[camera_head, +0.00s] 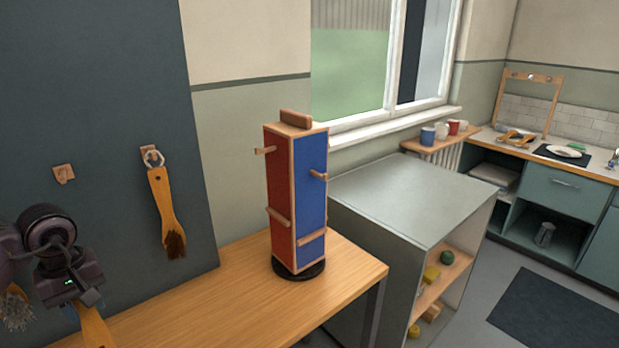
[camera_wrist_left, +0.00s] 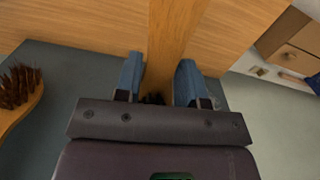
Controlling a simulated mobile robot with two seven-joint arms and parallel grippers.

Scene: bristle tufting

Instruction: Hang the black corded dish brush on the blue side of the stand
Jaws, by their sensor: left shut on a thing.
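The stand (camera_head: 282,200) is a tall wooden block on a round black base on the table. Its left visible face is red, its right one blue (camera_head: 312,185); each has wooden pegs, and no brush shows on either. My left gripper (camera_head: 82,300), low at the left of the head view, is shut on a wooden brush handle (camera_head: 95,328). The handle runs between the blue fingers (camera_wrist_left: 158,82) in the left wrist view. A small dark patch shows at the fingers; I cannot tell if it is cord or bristles. My right gripper is out of view.
A brown-bristled brush (camera_head: 163,205) hangs by a pale loop on the dark wall panel, beside an empty peg (camera_head: 64,174). Grey bristles (camera_head: 14,310) show at the far left. The wooden table (camera_head: 215,300) is clear in front of the stand; a grey cabinet (camera_head: 410,200) stands right.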

